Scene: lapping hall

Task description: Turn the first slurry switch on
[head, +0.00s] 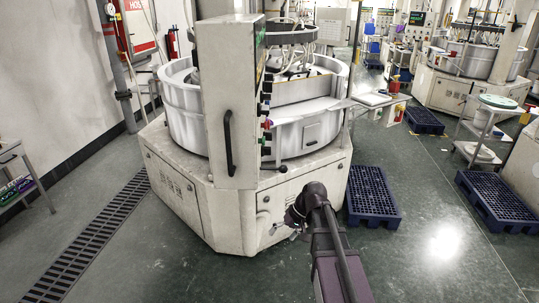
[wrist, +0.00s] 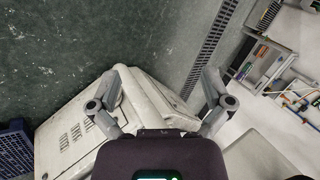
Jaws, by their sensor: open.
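The lapping machine (head: 170,175) stands in the middle of the head view. A tall control cabinet (head: 222,110) rises at its front. Small coloured knobs and buttons (head: 267,124) stick out from the cabinet's right face, seen nearly edge-on. I cannot tell which of them is the first slurry switch, or its position. My gripper (head: 288,226) is low in front of the machine's base, below the knobs and apart from them. In the wrist view my gripper (wrist: 163,88) has its two fingers spread wide with nothing between them. The switches cannot be made out there.
Blue pallets (head: 372,196) lie on the floor right of the machine. A small bench (head: 380,99) stands behind. A floor grate (head: 90,240) runs along the left. A trolley (head: 488,130) and more machines stand at the right. The green floor at front right is clear.

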